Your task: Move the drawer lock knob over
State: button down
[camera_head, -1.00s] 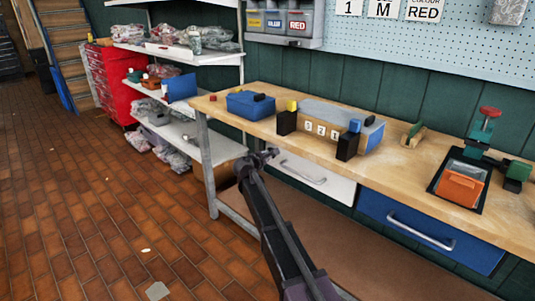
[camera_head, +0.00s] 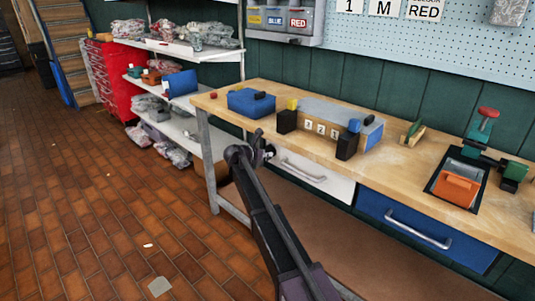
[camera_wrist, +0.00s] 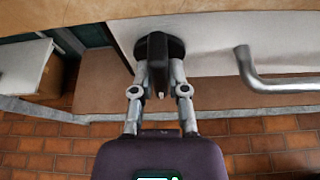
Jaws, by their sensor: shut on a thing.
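The drawer lock knob (camera_wrist: 157,47) is a dark lever on a round black base, on the white drawer front (camera_wrist: 205,32). The white drawer also shows under the workbench in the head view (camera_head: 320,183). My gripper (camera_wrist: 160,74) has one grey finger on each side of the knob and is shut on it. In the wrist view the lever points down toward my palm. In the head view my gripper (camera_head: 268,152) is at the drawer's left end, and the knob there is mostly hidden by it.
The drawer's metal handle (camera_wrist: 248,72) lies right of the knob. A blue drawer (camera_head: 420,235) is farther right. The wooden workbench (camera_head: 390,160) overhangs above, carrying a blue box (camera_head: 250,103) and an orange block (camera_head: 459,185). Brick floor (camera_head: 120,220) lies open at left.

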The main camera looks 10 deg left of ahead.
jog(key=shift+s+d, duration=0.15)
dwell(0.4)
jog(key=c, duration=0.6)
grip_release()
jog(key=shift+f, duration=0.1)
jog(key=shift+c, duration=0.2)
jog(key=shift+f, duration=0.1)
